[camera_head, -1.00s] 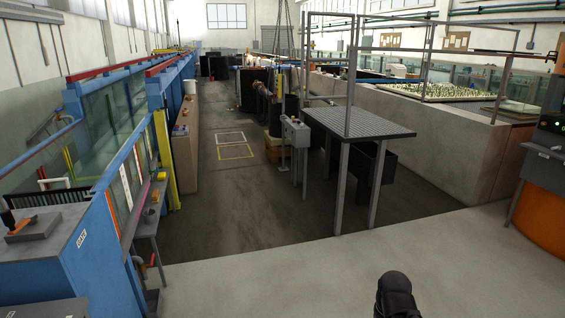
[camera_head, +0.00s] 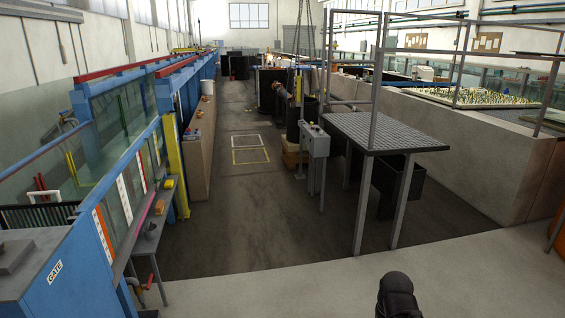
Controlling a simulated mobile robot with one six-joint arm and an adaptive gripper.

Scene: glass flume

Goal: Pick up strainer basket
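I cannot make out a strainer basket in the head view. A dark rounded part at the bottom edge looks like a piece of my own arm. My gripper's fingers do not show.
The blue glass flume (camera_head: 108,180) runs along the left, with a narrow side shelf (camera_head: 150,235) holding small items. A grey grated platform (camera_head: 385,132) on legs stands right of centre beside a grey control box (camera_head: 316,142). The dark floor aisle (camera_head: 255,215) between them is clear.

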